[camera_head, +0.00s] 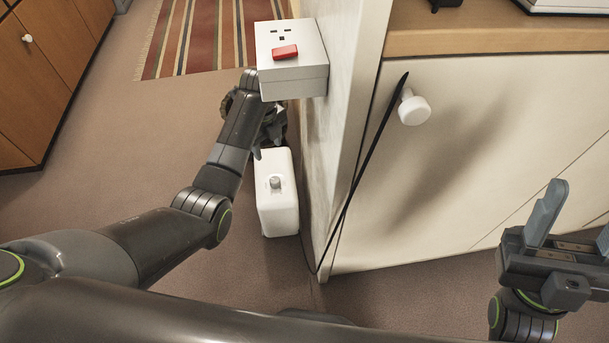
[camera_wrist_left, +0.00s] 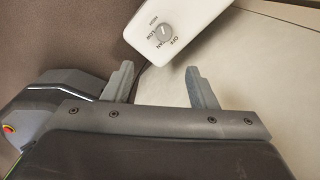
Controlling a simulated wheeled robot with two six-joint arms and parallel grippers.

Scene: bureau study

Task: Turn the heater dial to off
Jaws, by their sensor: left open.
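The white heater (camera_head: 278,211) stands on the carpet against the side of the cabinet. Its round grey dial (camera_head: 275,182) is on the top face. In the left wrist view, the dial (camera_wrist_left: 163,33) has labels around it including OFF, FAN, LOW and HIGH. I cannot tell which label its light mark faces. My left gripper (camera_wrist_left: 160,76) is open and empty, with the dial beyond the gap between its fingers and apart from them. In the head view it is partly hidden behind a wall box. My right gripper (camera_head: 578,224) is open and empty at the right.
A white socket box with a red switch (camera_head: 285,52) juts out above my left wrist. A black cable (camera_head: 352,190) hangs down the cabinet's edge. A white cabinet door with a round knob (camera_head: 414,110) is at the right. Carpet left of the heater is clear.

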